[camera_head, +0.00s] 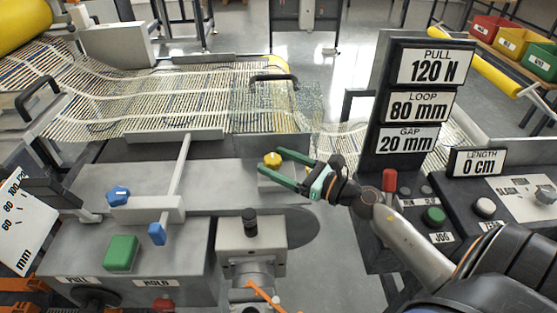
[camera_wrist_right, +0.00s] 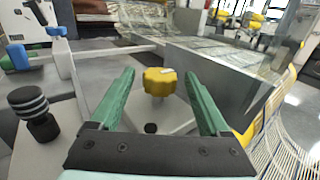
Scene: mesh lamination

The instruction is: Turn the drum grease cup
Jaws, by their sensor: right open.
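The drum grease cup appears as a yellow knurled knob (camera_head: 272,159) on a grey block, in the middle of the head view. In the right wrist view the yellow cup (camera_wrist_right: 160,82) stands upright between and just beyond my fingers. My right gripper (camera_head: 276,168) is open, with its green fingers pointing left at the cup. In the right wrist view the open fingers (camera_wrist_right: 160,90) show on both sides of the cup, with gaps, and nothing is held. My left gripper does not show in either view.
A black knob (camera_head: 249,222) stands on a grey bracket in front of the cup. A blue knob (camera_head: 118,196) and a green button (camera_head: 121,252) are on the left panel. The sign post (camera_head: 378,155) rises to the right. Mesh (camera_head: 100,90) spreads behind.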

